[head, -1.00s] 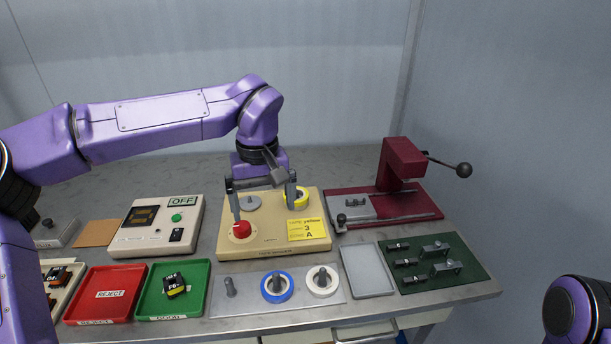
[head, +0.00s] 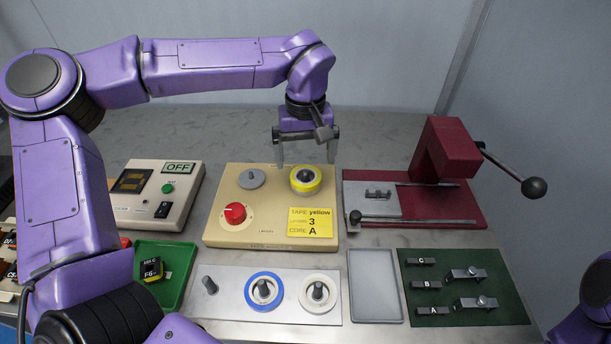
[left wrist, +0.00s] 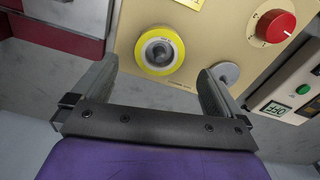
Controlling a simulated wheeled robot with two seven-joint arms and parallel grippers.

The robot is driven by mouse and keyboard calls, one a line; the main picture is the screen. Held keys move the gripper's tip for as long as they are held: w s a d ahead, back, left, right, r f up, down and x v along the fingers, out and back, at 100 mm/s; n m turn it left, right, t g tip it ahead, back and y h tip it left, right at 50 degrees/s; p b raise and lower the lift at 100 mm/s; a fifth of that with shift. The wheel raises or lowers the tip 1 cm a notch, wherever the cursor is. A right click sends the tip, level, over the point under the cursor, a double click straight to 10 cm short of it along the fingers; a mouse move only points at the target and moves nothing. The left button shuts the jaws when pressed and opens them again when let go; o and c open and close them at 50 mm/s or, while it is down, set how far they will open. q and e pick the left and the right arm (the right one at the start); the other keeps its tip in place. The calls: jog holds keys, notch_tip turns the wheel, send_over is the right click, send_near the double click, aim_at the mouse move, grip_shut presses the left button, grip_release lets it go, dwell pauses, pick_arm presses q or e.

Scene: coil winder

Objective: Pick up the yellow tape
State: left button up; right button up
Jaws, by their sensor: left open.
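The yellow tape (head: 306,180) is a roll on a dark spindle at the back right of the beige winder box (head: 225,208). It also shows in the left wrist view (left wrist: 160,50), lying flat, left of the middle between the fingers. My left gripper (head: 306,165) is open and empty, above and just behind the tape, its fingers apart and not touching it. In the left wrist view the gripper (left wrist: 155,80) has the tape a little beyond its fingertips. My right gripper is out of view; only a part of my right arm shows at the right edge.
A red knob (head: 235,213) and grey disc (head: 251,178) sit on the winder. A maroon press (head: 445,150) with a lever stands right. In front are a plate (head: 230,310) with blue (head: 264,291) and white (head: 319,292) rolls, a grey tray (head: 375,285) and a green mat (head: 480,312).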

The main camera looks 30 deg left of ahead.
aim_at(306, 171)
pick_arm(q)
notch_tip(306, 171, down, 5)
jog(key=shift+r, duration=0.1)
jog(key=c, duration=1.1)
jog(key=shift+r, duration=0.1)
